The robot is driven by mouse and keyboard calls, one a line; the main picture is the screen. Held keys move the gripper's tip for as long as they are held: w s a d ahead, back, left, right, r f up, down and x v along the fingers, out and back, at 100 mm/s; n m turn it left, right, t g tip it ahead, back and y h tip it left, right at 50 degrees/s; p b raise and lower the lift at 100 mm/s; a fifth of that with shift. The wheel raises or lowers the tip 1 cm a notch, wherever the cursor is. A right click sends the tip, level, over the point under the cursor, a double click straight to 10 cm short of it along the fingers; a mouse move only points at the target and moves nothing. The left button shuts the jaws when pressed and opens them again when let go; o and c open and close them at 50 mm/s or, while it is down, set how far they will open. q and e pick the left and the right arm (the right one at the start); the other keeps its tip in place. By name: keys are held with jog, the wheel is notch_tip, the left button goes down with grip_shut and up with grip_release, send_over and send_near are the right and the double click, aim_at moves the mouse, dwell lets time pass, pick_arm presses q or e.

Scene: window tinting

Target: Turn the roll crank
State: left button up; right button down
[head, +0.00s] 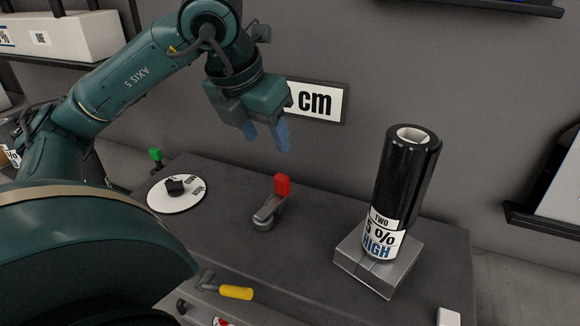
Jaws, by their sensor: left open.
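A crank with a red knob (281,186) and a grey arm stands on the dark bench top. A second crank with a yellow handle (236,293) sticks out from the bench front. I cannot tell from labels which one is the roll crank. A black film roll (402,185) stands upright on a grey block (350,262), with a label reading "TWO", "5 %" and "HIGH". My left gripper (267,142) is open and empty, its two blue fingers pointing down above and behind the red-knobbed crank, apart from it. My right gripper is out of view.
A round white dial (177,194) with a black knob lies on the bench's left, near a green-knobbed lever (155,155). The bench top (318,215) is clear between crank and roll.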

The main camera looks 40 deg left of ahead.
aim_at(281, 176)
pick_arm(q)
jog(key=b+x, duration=0.1)
jog(key=x, duration=1.1)
jog(key=shift+f, duration=0.4)
jog(key=shift+c, duration=0.3)
grip_shut()
